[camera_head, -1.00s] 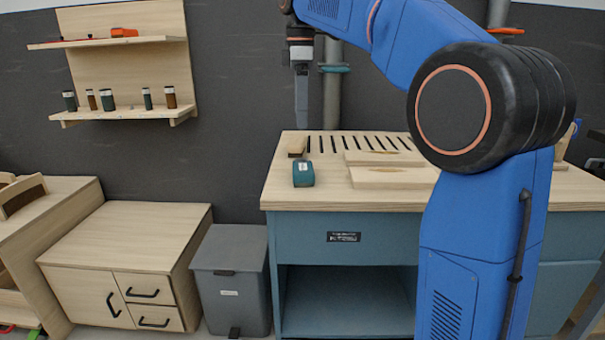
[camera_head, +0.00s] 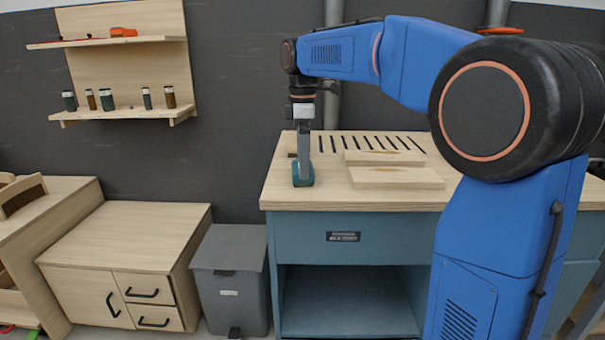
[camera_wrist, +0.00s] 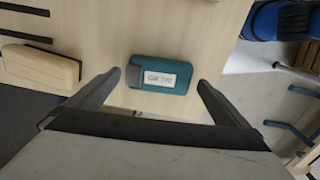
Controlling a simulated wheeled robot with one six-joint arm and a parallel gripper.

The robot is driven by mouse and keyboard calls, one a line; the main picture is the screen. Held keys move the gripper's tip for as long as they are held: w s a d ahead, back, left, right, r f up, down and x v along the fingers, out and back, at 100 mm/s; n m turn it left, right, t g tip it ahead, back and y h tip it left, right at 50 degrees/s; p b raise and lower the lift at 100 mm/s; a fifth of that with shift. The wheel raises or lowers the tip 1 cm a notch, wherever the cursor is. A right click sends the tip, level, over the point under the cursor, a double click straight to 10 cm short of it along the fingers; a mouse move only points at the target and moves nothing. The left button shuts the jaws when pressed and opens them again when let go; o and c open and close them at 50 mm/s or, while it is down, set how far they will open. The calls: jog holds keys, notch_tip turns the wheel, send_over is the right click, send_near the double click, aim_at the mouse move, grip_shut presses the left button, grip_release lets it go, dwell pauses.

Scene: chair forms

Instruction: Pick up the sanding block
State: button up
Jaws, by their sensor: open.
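The sanding block appears to be the teal block (camera_head: 311,177) with a grey end and a white label, near the workbench's front left edge. In the wrist view the teal block (camera_wrist: 160,85) lies flat, between and just beyond the two fingertips. My gripper (camera_head: 303,170) points down in front of or over the block in the head view and hides part of it. In the wrist view my gripper (camera_wrist: 158,80) is open, a finger on each side, with gaps to the block. The head view does not show how far above it the tips are.
The workbench (camera_head: 400,198) has slots at the back and two pale boards (camera_head: 395,178) to the right of the block. A wooden block with a dark underside (camera_wrist: 40,66) lies to the left in the wrist view. A grey bin (camera_head: 230,270) stands left of the bench.

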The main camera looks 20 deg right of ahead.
jog(key=shift+f, duration=0.8)
jog(key=c, duration=1)
notch_tip(320, 180, up, 10)
jog(key=shift+r, duration=0.1)
